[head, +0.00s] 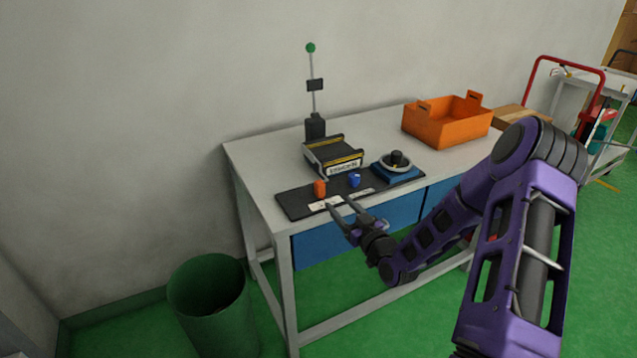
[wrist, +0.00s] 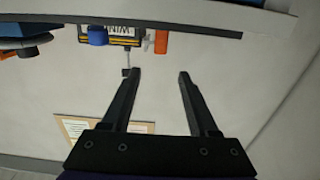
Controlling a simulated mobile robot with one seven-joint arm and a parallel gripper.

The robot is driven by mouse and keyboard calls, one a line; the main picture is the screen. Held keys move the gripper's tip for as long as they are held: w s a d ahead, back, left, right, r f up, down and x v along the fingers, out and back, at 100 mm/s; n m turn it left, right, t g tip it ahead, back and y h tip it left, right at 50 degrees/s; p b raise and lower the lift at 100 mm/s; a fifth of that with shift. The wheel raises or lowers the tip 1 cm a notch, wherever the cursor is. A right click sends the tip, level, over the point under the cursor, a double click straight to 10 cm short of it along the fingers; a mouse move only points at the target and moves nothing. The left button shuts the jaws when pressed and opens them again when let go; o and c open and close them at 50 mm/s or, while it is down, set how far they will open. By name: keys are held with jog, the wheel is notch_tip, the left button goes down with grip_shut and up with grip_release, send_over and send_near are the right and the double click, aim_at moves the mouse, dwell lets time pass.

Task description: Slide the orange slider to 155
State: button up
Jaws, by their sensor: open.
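The orange slider (head: 319,189) is a small upright block near the left end of a dark panel (head: 292,204) on the grey table. White label strips lie in front of it; their markings are too small to read. My gripper (head: 339,202) is open and empty by the table's front edge, to the right of and nearer than the orange slider. In the wrist view the picture looks upside down. There the orange slider (wrist: 161,42) shows beyond my open fingertips (wrist: 159,74), between them sideways and apart from them.
A blue slider (head: 354,181) stands right of the orange one. Behind are a black-and-yellow device (head: 333,157) and a round dial on a blue base (head: 396,169). An orange crate (head: 448,124) and a green-topped pole (head: 312,85) stand farther back. A green bin (head: 207,290) is on the floor.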

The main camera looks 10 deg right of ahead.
aim_at(322, 185)
jog(key=x, duration=1.2)
jog(key=shift+w+a+f, duration=0.1)
jog(key=shift+w+a, duration=0.05)
jog(key=shift+w, duration=0.15)
grip_shut()
dwell(0.8)
